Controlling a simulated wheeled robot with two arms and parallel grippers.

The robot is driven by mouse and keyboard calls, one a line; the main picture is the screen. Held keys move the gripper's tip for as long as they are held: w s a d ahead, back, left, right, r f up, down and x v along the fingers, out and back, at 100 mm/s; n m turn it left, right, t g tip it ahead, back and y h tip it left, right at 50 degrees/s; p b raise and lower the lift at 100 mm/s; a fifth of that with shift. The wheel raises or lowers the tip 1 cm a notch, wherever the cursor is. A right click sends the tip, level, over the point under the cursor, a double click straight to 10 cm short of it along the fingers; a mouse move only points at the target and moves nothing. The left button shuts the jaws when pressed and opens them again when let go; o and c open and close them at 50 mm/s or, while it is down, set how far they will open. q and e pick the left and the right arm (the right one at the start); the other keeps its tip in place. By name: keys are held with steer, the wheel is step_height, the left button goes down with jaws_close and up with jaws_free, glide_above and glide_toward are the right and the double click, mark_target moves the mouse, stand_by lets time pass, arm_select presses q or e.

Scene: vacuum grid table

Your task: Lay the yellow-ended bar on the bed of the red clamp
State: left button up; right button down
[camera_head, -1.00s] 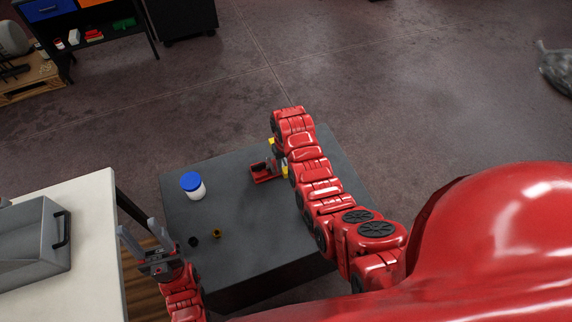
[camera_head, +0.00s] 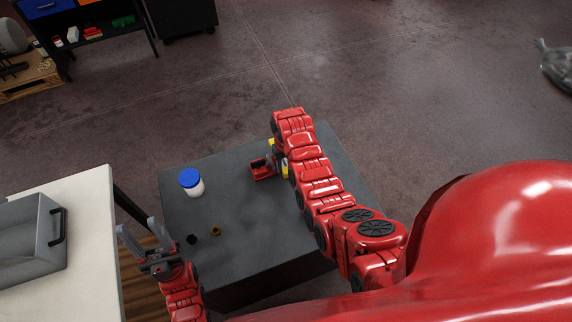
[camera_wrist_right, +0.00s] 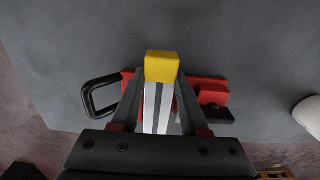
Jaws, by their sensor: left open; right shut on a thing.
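The yellow-ended bar (camera_wrist_right: 161,69) is in my right gripper (camera_wrist_right: 156,105), whose fingers are shut on its silver middle in the right wrist view. One yellow end points away from the gripper. The red clamp (camera_wrist_right: 212,92) shows below the bar, on both sides of it, with a black loop handle at left. I cannot tell whether bar and clamp touch. In the head view the red clamp (camera_head: 262,170) stands on the dark table, beside the bar's yellow ends (camera_head: 284,168); my right arm hides much of both. My left gripper (camera_head: 140,238) is open and empty at the table's left edge.
A white jar with a blue lid (camera_head: 191,182) stands on the dark table (camera_head: 240,215), left of the clamp. A small brass part (camera_head: 215,230) and a black part (camera_head: 191,239) lie near the front left. A pale table with a grey bin (camera_head: 30,238) is at far left.

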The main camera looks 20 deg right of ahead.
steer(key=shift+f+b, duration=0.45)
steer(key=shift+f, duration=0.3)
steer(key=shift+c, duration=1.7)
jaws_free()
steer(key=shift+r, duration=0.15)
steer(key=shift+r, duration=0.3)
step_height(320, 180, up, 6)
steer(key=shift+f+b, duration=0.15)
steer(key=shift+b, duration=0.7)
step_height(320, 180, up, 11)
steer(key=p, duration=1)
steer(key=shift+p, duration=0.3)
